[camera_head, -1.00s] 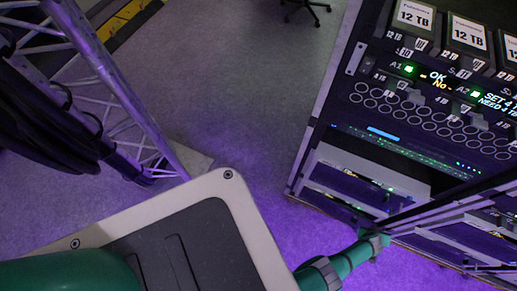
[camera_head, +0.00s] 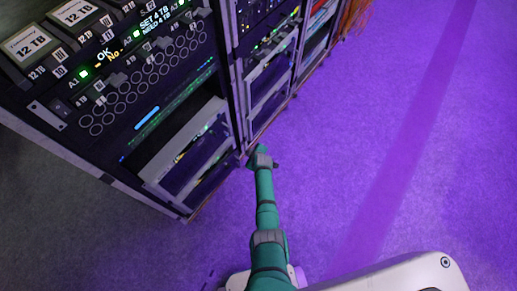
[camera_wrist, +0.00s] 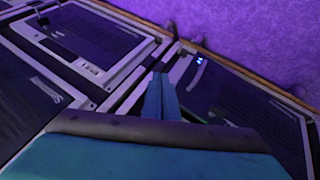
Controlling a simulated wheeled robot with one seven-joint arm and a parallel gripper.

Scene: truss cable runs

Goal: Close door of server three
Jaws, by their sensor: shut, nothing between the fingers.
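The server rack (camera_head: 130,110) stands at the left of the head view, with more rack bays (camera_head: 265,70) behind it in a row. I cannot tell which is server three, nor make out its door for certain. My gripper (camera_head: 262,149) is low at the rack front, near the upright between two bays. In the wrist view my gripper (camera_wrist: 162,78) is shut and empty, close to a gap between a light-framed panel (camera_wrist: 80,45) and a dark panel (camera_wrist: 250,110). I cannot tell whether it touches either.
Drive boxes marked 12 TB (camera_head: 40,42) sit at the rack's top left, above a lit display. Lower slots (camera_head: 195,150) have light-framed fronts. Open purple-lit floor (camera_head: 350,130) lies to the right. Orange cables (camera_head: 353,15) hang at the far end.

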